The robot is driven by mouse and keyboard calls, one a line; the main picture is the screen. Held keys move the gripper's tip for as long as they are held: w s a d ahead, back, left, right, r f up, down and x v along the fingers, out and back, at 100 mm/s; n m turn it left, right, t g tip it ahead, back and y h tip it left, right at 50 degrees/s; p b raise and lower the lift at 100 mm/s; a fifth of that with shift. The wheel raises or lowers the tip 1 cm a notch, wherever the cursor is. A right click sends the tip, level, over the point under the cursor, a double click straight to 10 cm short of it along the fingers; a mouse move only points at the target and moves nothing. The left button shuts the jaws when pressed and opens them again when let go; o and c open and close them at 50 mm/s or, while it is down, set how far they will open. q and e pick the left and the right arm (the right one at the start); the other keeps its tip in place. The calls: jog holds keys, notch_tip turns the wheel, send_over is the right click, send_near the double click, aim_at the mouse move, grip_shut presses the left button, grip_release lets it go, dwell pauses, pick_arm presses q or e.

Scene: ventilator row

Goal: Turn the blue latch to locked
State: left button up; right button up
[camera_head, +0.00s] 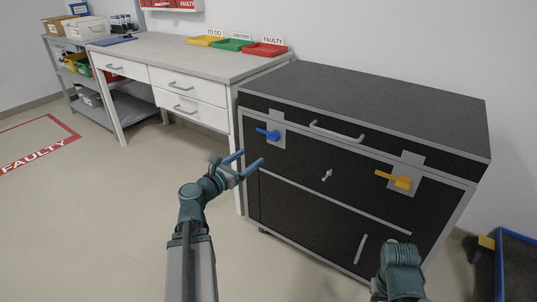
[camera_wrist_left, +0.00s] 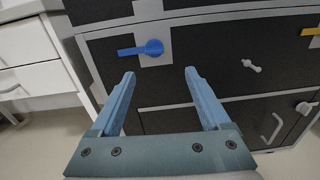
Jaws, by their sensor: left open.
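The blue latch (camera_head: 268,134) sits on a grey plate at the upper left of the black cabinet's front. Its handle points left, roughly level, in the left wrist view (camera_wrist_left: 150,48). My left gripper (camera_head: 248,159) is open and empty, in front of the cabinet and a little below and left of the latch, apart from it. In the left wrist view the open fingers (camera_wrist_left: 157,75) point toward the cabinet front, with the latch beyond their tips. My right arm shows at the lower right of the head view, but its fingers cannot be made out.
A yellow latch (camera_head: 400,181) sits at the right of the black cabinet (camera_head: 380,100), with a small knob (camera_head: 327,175) between the latches. A bar handle (camera_head: 337,130) is on the lid front. A white workbench (camera_head: 160,52) stands to the left.

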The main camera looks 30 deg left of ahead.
aim_at(271, 139)
pick_arm(q)
jog(key=shift+n+y, duration=0.3)
jog(key=shift+n, duration=0.1)
jog(key=w, duration=1.3)
jog(key=shift+w, duration=0.25)
grip_shut()
jog(key=shift+f, duration=0.1)
dwell(0.7)
